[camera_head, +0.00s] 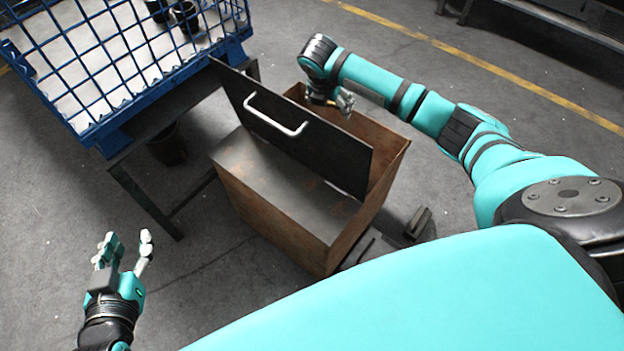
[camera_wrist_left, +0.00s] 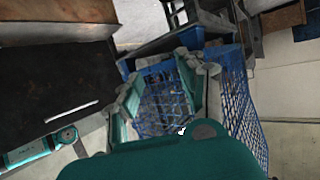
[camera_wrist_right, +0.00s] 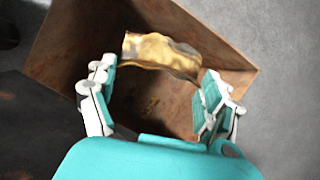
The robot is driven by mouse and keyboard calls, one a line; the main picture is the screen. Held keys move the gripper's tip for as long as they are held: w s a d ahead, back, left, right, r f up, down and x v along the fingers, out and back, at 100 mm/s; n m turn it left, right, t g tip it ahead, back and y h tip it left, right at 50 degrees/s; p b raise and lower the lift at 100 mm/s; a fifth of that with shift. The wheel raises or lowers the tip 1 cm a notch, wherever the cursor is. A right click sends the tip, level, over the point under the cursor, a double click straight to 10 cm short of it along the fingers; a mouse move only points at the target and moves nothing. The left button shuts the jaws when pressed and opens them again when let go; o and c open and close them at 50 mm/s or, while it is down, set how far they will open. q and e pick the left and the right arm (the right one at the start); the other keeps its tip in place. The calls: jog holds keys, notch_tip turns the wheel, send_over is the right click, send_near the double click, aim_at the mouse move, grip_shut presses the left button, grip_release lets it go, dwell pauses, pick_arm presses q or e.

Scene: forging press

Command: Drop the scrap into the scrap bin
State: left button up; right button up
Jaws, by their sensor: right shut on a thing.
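The scrap bin (camera_head: 262,222) is a rusty brown box with a dark lid (camera_head: 315,155) standing tilted up across it and a pale handle. The far part of the bin is open. My right gripper (camera_head: 334,100) is above that opening, behind the lid. In the right wrist view, my right gripper (camera_wrist_right: 157,80) is shut on the scrap (camera_wrist_right: 160,52), a crumpled gold-brown metal piece, with the bin's rusty walls (camera_wrist_right: 75,45) around and below it. The scrap is mostly hidden in the head view. My left gripper (camera_head: 126,255) is open and empty, left of the bin.
A blue wire crate (camera_head: 110,125) on a dark stand (camera_head: 150,205) is left of the bin, holding dark round parts (camera_head: 185,16). A dark bucket (camera_head: 168,148) is beneath.

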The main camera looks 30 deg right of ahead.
pick_arm(q)
notch_tip(320, 180, up, 11)
jog(key=w+d+t+h+b, duration=0.2)
jog(key=t, duration=0.5)
pick_arm(e)
jog(key=shift+f, duration=1.75)
jog(key=o, duration=1.2)
jog(key=v, duration=1.2)
